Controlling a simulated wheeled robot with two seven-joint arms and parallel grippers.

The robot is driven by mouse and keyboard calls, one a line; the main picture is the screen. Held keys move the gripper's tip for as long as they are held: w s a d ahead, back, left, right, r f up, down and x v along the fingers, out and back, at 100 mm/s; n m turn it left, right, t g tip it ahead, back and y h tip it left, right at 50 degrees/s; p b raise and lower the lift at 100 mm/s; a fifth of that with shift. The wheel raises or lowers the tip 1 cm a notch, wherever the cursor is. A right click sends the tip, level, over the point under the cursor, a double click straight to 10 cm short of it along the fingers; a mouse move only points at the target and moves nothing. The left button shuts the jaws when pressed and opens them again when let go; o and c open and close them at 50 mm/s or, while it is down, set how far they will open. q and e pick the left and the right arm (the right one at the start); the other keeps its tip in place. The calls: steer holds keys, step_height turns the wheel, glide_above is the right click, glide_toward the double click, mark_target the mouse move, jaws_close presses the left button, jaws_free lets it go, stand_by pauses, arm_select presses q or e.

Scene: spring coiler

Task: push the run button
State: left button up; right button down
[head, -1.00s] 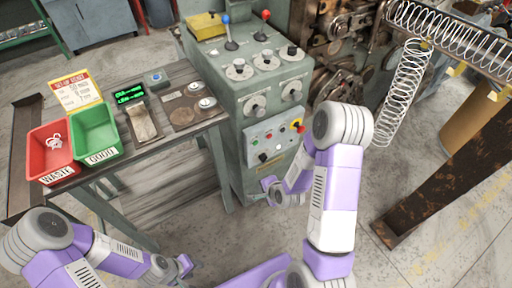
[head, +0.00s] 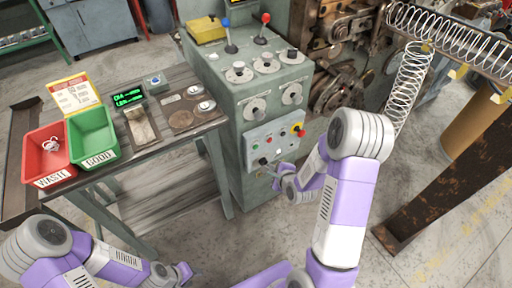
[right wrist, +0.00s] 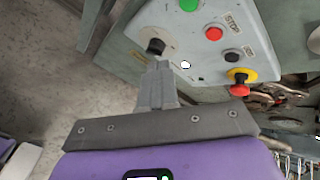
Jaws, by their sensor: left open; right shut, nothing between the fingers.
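The control panel (head: 285,143) is on the front of the grey-green machine cabinet, with several buttons and a yellow-and-red knob (head: 299,131). In the right wrist view a green button (right wrist: 189,4) sits at the top edge, near a red button (right wrist: 213,34) labelled STOP. No run label is readable. My right gripper (right wrist: 160,64) is shut and empty, its tips just beside a black knob (right wrist: 156,46) on the panel; I cannot tell if they touch. In the head view the right gripper is by the panel's lower left. My left gripper (head: 184,272) is open, low and away from the panel.
A table (head: 165,140) at left bears a red bin (head: 30,165), a green bin (head: 110,142) and a small display (head: 128,96). Levers and dials top the cabinet (head: 228,100). A large wire spring (head: 408,85) hangs at right, near a rusty beam (head: 450,170).

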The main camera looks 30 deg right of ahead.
mark_target(256, 147)
steer(key=w, duration=0.7)
steer(key=shift+w+a, duration=0.3)
stand_by(1.8)
steer(key=shift+w, duration=0.4)
steer(key=shift+w+b, duration=0.35)
steer(key=shift+w, duration=0.05)
stand_by(0.4)
steer(key=shift+s, duration=0.8)
steer(key=shift+s+b, duration=0.1)
steer(key=shift+b, duration=0.2)
